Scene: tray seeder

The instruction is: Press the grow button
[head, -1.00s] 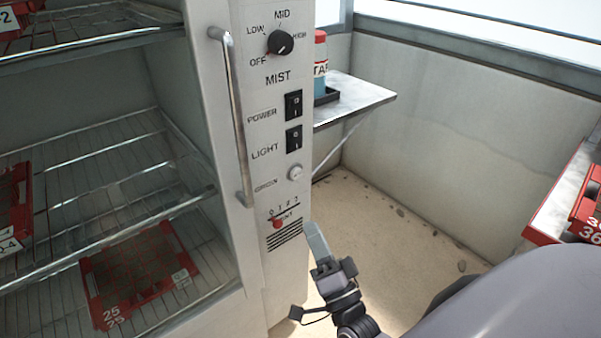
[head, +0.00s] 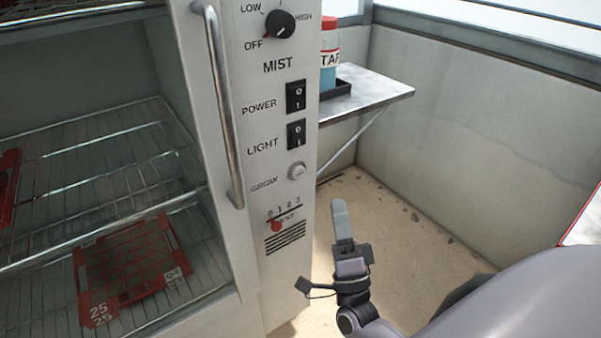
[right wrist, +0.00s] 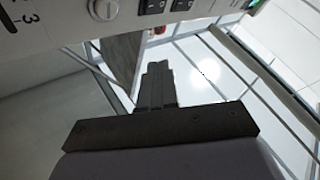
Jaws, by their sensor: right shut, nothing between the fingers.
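The grow button (head: 296,171) is a small round pale button on the cabinet's front panel, below the LIGHT switch and right of the word GROW. It also shows in the right wrist view at the top (right wrist: 104,9). My right gripper (head: 340,207) is shut and empty. In the head view it is in front of the floor, to the right of and below the button, apart from it. In the right wrist view its closed fingers (right wrist: 158,78) point up toward the panel, to the right of and below the button. My left gripper is not in view.
The panel also bears the MIST knob (head: 280,24), POWER switch (head: 296,97), LIGHT switch (head: 296,134) and red vent slider (head: 276,226). A door handle (head: 222,105) stands left of them. A shelf (head: 375,97) with a bottle (head: 329,60) is behind. Wire racks hold red trays (head: 92,290).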

